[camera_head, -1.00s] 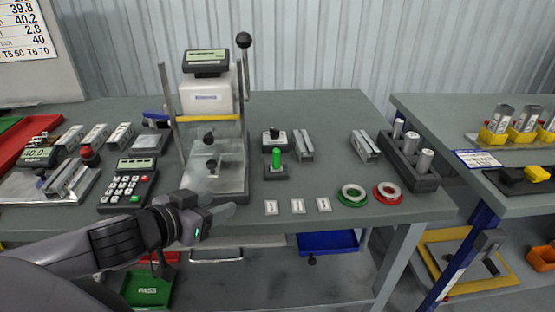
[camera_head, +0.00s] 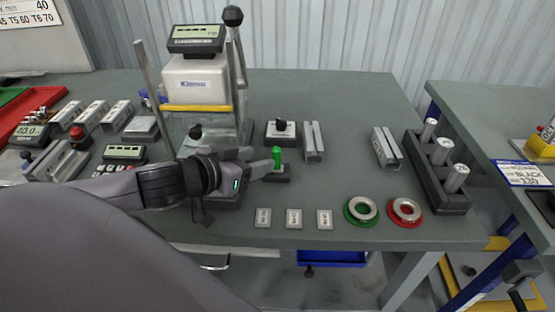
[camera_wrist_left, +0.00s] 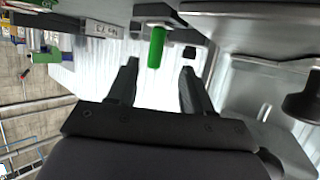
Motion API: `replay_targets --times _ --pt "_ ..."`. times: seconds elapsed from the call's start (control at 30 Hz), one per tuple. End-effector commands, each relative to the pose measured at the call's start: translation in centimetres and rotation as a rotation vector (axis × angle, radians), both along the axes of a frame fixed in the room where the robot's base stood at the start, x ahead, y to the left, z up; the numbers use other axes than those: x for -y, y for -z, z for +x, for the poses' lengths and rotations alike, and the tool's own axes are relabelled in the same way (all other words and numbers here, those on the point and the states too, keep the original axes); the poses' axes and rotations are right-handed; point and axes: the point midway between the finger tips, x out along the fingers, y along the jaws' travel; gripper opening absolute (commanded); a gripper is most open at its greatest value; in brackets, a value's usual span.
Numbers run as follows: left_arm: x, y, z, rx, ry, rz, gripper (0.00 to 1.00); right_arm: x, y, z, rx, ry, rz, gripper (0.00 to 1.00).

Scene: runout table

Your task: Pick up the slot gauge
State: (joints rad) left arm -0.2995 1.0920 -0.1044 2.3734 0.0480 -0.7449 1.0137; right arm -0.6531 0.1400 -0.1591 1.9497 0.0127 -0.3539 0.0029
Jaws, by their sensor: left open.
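The slot gauge appears to be the piece with the upright green handle (camera_head: 277,155), standing in a small dark block (camera_head: 282,174) on the table. The handle also shows in the left wrist view (camera_wrist_left: 156,47). My left gripper (camera_head: 259,162) is open and comes in level from the left, its fingertips just short of the handle. In the left wrist view the green handle lies between and beyond the two open fingers (camera_wrist_left: 160,68). I see no contact. The gauge's lower end is hidden in the block. My right gripper is out of view.
A press-like measuring stand (camera_head: 195,80) rises behind and left of my left gripper. A black-knobbed block (camera_head: 281,131) and a slotted metal block (camera_head: 313,142) stand close behind the gauge. Small white tags (camera_head: 293,219), a green ring (camera_head: 361,210) and a red ring (camera_head: 404,211) lie nearer the front edge.

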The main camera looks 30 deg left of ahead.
Motion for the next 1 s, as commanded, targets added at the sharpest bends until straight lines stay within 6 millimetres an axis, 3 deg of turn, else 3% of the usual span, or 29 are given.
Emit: replay_targets --times 0.27,0.73,1.0 --pt "0.2 0.4 0.7 0.0 -0.001 0.0 0.5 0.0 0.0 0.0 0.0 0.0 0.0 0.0" --pt "1.1 2.5 4.2 0.0 -0.001 0.0 0.5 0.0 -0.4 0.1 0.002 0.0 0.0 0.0" --pt "1.2 2.8 4.7 -0.001 0.0 0.001 0.5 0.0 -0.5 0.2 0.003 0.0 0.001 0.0"
